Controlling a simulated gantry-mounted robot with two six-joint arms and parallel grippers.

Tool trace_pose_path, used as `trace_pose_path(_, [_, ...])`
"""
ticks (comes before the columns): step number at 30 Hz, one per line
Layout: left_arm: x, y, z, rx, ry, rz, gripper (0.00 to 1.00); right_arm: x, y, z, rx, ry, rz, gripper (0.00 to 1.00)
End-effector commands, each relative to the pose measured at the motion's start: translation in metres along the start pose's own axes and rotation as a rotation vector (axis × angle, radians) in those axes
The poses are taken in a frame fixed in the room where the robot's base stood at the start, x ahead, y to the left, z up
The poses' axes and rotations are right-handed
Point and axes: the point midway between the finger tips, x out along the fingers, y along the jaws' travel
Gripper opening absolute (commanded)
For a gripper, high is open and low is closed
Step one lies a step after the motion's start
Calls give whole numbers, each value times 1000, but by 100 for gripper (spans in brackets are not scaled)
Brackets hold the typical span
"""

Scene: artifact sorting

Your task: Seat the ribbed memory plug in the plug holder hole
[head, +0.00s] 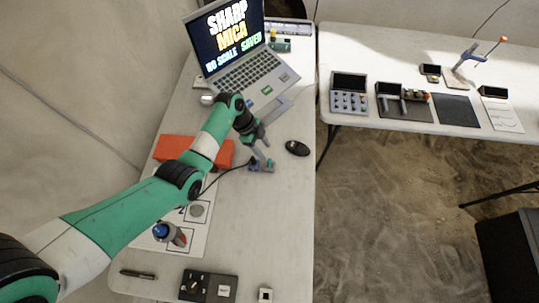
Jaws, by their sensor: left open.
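My left gripper (263,150) is open and points down over the table, just above a small grey block with blue parts (262,165). A thin dark cable runs from near this block toward the lower left. The block may be the plug holder, but its hole is too small to make out. I cannot pick out the ribbed memory plug for certain, and I cannot tell whether the fingers touch anything. My right gripper is not in view.
A laptop (245,75) stands behind the gripper, with a black mouse (297,148) to the right. An orange-red box (178,148) lies partly behind my left arm. A dark panel (208,286) and a pen (138,274) lie at the front. A second table (400,50) holds devices.

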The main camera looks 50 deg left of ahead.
Motion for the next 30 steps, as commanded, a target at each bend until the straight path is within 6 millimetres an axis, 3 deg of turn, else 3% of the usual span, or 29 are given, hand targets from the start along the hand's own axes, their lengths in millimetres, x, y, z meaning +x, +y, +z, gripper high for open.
trace_pose_path(1, [15, 0, 2, 1, 0, 1, 55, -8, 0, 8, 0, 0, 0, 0])
trace_pose_path(3, [24, 0, 1, 2, 0, 0, 55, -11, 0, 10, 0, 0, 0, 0])
trace_pose_path(11, [31, 1, 1, 1, 0, -1, 55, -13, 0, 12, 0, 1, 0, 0])
trace_pose_path(19, [76, 8, 8, 3, 0, 0, 55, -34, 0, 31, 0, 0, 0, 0])
trace_pose_path(27, [78, 7, 6, 1, 0, -3, 55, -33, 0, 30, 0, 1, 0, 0])
trace_pose_path(30, [78, 7, 6, 1, 0, -2, 36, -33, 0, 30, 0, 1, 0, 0])
